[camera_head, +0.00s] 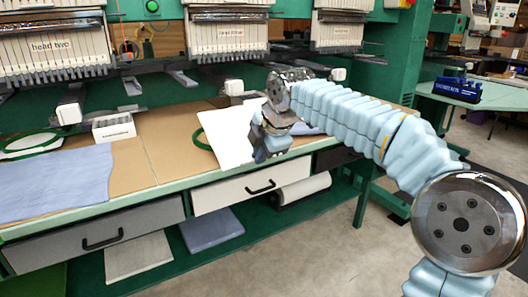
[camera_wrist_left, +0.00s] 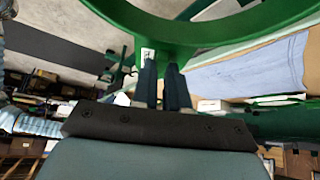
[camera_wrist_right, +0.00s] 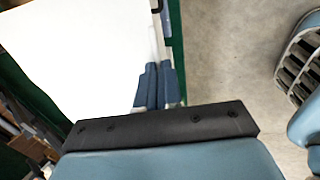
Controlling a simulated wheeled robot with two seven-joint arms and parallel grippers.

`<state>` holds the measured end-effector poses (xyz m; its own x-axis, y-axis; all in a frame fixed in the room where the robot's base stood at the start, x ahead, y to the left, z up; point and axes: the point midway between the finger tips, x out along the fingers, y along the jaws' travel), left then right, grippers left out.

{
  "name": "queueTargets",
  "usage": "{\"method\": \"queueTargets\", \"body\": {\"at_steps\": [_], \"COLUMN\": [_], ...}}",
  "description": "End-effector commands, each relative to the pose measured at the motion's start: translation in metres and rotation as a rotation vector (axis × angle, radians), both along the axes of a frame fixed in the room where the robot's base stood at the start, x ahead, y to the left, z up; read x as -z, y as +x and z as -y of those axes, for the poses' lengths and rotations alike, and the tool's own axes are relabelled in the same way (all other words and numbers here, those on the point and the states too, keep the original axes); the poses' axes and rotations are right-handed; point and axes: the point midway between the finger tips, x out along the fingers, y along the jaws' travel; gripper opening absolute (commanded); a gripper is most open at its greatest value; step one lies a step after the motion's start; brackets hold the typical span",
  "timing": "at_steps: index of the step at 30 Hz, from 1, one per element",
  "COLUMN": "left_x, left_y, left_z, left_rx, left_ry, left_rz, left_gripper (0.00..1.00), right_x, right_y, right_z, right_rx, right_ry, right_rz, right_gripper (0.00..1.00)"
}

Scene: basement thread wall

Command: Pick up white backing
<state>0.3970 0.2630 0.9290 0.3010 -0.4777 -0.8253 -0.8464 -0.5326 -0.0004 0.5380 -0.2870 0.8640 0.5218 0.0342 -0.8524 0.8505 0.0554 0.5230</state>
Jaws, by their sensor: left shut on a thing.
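The white backing (camera_head: 226,135) is a pale flat sheet by the front edge of the table, with its right part hidden behind my right gripper (camera_head: 272,135). It fills the upper left of the right wrist view (camera_wrist_right: 75,55). There my right fingers (camera_wrist_right: 158,68) lie close together at the sheet's edge; whether they pinch it is unclear. My left gripper (camera_wrist_left: 162,65) is shut on a green hoop (camera_wrist_left: 190,38) in the left wrist view. The left gripper does not show in the head view.
The table (camera_head: 175,155) has a light blue cloth (camera_head: 55,185) at left and a white box (camera_head: 113,127). Another green hoop (camera_head: 30,142) lies at far left. Embroidery machine heads (camera_head: 55,50) hang above the back. Drawers (camera_head: 248,190) are below; open floor is in front.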

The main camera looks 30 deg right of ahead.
Motion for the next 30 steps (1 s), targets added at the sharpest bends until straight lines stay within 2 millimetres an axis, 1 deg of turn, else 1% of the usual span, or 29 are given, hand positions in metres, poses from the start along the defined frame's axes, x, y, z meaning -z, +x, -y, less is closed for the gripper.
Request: {"method": "queueTargets", "body": {"at_steps": [15,16,21,30], "left_x": [-0.0012,-0.0012,-0.0012,-0.0014], "left_y": [0.0,0.0,0.0,0.0], "left_z": [0.0,0.0,0.0,0.0], "left_rx": [0.0,0.0,0.0,0.0], "left_ry": [0.0,0.0,0.0,0.0], "left_rz": [0.0,0.0,0.0,0.0], "left_gripper": [0.0,0.0,0.0,0.0], "right_x": [0.0001,0.0001,0.0001,-0.001], "right_y": [0.001,0.001,0.001,0.0005], "right_z": [-0.0026,-0.0026,-0.0026,-0.0024], "right_rx": [0.001,0.001,0.001,0.001], "right_ry": [0.0,0.0,0.0,0.0], "right_rz": [0.0,0.0,0.0,0.001], "right_gripper": [0.0,0.08,0.34,0.35]}}
